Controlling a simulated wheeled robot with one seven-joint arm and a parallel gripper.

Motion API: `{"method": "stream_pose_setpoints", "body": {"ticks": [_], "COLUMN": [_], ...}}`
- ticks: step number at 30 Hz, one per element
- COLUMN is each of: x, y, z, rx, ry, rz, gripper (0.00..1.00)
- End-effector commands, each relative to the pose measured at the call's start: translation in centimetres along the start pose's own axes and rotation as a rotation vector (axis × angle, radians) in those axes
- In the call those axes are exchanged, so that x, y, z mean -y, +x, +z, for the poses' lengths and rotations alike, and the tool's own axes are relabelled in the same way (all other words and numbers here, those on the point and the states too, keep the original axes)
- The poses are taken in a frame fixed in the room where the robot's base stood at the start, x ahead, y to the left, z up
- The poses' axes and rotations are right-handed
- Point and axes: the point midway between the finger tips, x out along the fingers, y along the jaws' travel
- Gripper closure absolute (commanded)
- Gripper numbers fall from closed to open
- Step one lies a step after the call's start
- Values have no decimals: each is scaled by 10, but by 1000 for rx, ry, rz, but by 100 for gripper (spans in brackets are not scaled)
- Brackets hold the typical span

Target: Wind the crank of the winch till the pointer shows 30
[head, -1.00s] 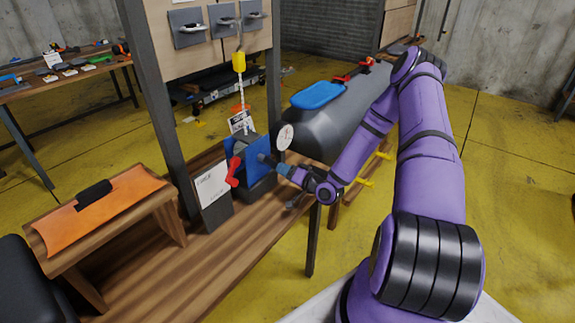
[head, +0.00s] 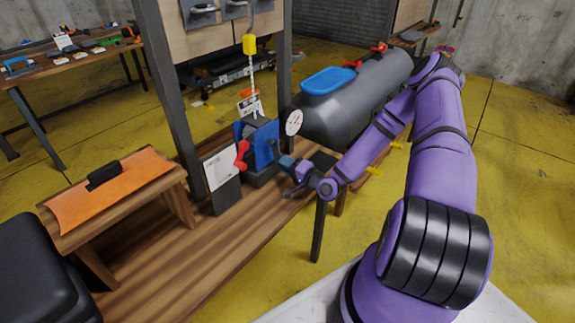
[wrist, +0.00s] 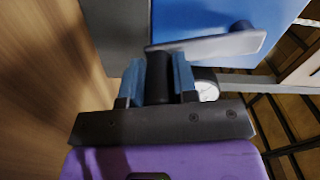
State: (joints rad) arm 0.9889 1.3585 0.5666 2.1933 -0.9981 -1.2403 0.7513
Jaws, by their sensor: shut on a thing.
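The winch (head: 263,143) is a blue-sided unit on the wooden bench, with a red handle (head: 242,154) on its left. A round white dial (head: 293,122) stands at its right; its pointer and numbers are too small to read. My gripper (head: 287,162) is at the winch's right side. In the wrist view, my gripper (wrist: 158,78) is shut on the dark grip (wrist: 160,70) of the crank. The grey crank arm (wrist: 205,46) runs from the grip to the right across the blue side plate (wrist: 215,18). The dial is partly hidden there behind a finger.
A white card (head: 222,167) on a dark stand is left of the winch. A yellow block (head: 249,45) hangs above on a line. The front of the bench (head: 180,250) is clear.

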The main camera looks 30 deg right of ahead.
Motion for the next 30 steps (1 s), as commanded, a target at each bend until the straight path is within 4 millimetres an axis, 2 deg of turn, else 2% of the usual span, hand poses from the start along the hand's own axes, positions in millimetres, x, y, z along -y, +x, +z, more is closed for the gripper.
{"method": "stream_pose_setpoints", "body": {"ticks": [8,9,11,12,23,30], "x": [-2,-2,-2,-1,-1,-1], "y": [-2,-2,-1,-1,-6,-44], "z": [3,3,2,2,0,0], "rx": [6,6,5,4,2,0], "ry": [3,3,2,2,0,2], "rz": [6,6,5,4,3,4], "gripper": [100,64,50,47,47,47]}}
